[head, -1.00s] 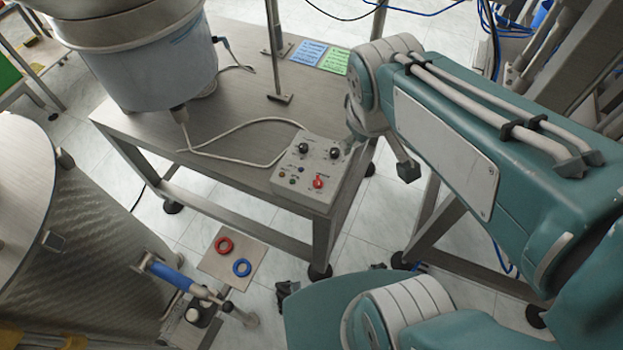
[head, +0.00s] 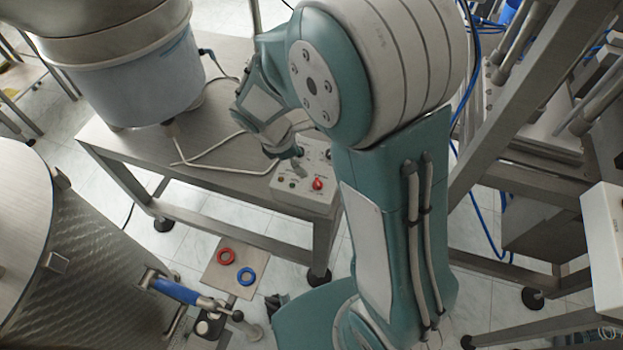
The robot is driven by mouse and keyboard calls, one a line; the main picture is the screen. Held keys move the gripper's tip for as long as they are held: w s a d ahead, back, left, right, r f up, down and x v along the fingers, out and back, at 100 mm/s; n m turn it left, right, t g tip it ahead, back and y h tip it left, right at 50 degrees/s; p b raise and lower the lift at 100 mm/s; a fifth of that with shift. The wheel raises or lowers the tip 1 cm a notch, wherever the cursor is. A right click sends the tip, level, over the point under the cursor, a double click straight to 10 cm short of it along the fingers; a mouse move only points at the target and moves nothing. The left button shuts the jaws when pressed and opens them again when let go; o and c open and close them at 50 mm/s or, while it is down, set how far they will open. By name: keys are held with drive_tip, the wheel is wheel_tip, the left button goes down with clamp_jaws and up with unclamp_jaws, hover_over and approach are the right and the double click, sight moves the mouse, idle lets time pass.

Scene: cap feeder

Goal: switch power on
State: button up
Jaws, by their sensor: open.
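The white control box (head: 290,192) sits near the right front corner of the metal table. A red rotary switch (head: 317,184) shows on its top face, with small indicator lights at the left. I cannot tell whether the fingertips touch the box. The switch's setting is too small to read.
A metal drum (head: 75,270) stands at front left.

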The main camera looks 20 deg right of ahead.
sight(317, 181)
drive_tip(key=x, duration=0.9)
drive_tip(key=shift+f, duration=0.3)
drive_tip(key=shift+d, duration=0.25)
clamp_jaws()
